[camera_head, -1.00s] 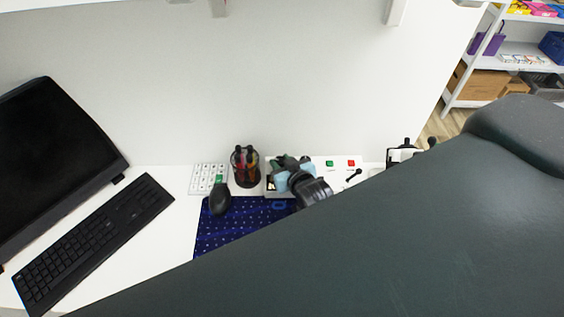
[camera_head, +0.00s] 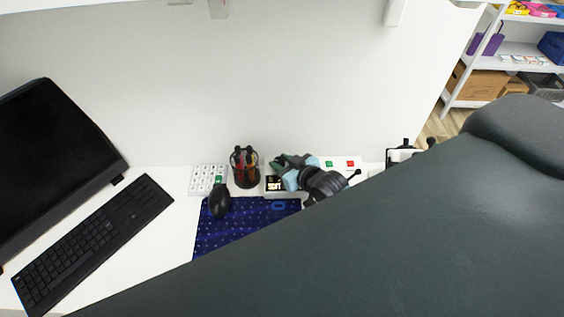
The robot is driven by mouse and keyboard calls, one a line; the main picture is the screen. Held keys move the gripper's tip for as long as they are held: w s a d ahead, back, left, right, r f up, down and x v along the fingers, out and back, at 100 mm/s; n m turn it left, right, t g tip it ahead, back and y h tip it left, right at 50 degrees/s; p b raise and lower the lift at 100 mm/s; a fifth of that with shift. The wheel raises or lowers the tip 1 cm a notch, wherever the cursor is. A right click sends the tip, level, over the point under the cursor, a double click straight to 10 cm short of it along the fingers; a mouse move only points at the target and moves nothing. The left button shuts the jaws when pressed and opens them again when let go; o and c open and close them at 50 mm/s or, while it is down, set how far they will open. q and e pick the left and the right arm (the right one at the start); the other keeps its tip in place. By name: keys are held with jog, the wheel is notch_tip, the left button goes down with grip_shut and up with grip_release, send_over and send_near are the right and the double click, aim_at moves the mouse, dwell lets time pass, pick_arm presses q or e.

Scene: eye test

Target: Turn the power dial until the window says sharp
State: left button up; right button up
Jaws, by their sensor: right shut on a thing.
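A white device (camera_head: 270,193) stands at the back of the desk, just right of the pen cup. Its small black window (camera_head: 273,183) shows pale letters that look like "SOFT", though they are tiny. My right gripper (camera_head: 288,172), with light blue pads, is over the right part of this device and shut. The power dial is hidden by the gripper, so I cannot see its angle; the gripper's place fits a hold on it. My left gripper is not in view.
A black pen cup (camera_head: 246,170), a white keypad (camera_head: 203,179) and a black mouse (camera_head: 219,201) are close on the left. A white panel (camera_head: 340,163) with green and red buttons is on the right. My large dark arm covers the front right.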

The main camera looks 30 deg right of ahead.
jog(key=shift+r, duration=0.1)
jog(key=o, duration=1)
jog(key=shift+c, duration=0.2)
jog(key=shift+s, duration=0.15)
jog(key=shift+v, duration=3.8)
